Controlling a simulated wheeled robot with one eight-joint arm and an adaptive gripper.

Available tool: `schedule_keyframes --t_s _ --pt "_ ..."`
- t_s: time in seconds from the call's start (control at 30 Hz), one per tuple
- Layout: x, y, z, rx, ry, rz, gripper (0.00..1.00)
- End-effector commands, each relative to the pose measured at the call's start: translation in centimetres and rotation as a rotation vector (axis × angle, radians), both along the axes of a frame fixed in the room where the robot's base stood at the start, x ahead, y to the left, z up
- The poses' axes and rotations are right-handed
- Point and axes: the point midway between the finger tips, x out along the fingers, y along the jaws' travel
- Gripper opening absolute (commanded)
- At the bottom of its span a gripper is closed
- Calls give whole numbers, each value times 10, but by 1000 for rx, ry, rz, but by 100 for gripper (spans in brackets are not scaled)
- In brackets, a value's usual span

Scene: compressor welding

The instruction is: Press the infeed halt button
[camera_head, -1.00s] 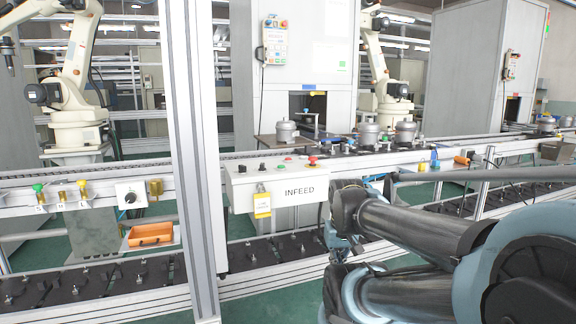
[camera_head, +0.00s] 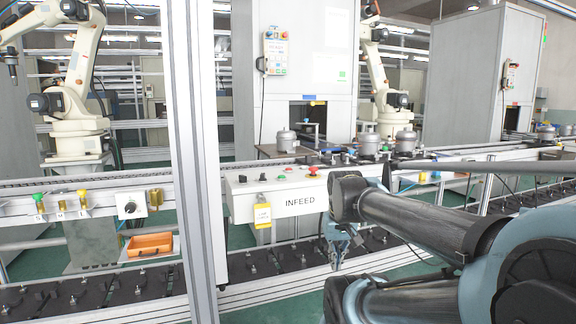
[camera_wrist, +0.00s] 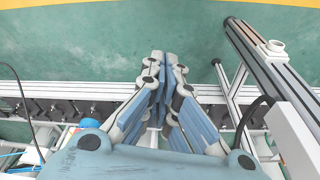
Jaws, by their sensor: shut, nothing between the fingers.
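The INFEED control box (camera_head: 272,203) is a white panel on the near conveyor rail, left of my arm in the head view. The button labels are too small to read. My gripper (camera_head: 338,262) hangs below my forearm, right of the box and lower than its top, apart from the buttons. In the wrist view my gripper (camera_wrist: 162,60) has its fingers together and empty over the green floor.
An orange tray (camera_head: 150,245) lies at lower left. The wrist view shows rails on both sides.

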Motion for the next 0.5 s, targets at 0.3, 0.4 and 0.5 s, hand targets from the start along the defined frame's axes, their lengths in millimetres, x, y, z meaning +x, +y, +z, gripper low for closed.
schedule_keyframes --t_s 0.3,0.4,0.5 --pt "71 11 87 3 -16 48 0" --pt "94 14 112 5 -20 61 0" --pt "118 19 136 6 -24 75 0"
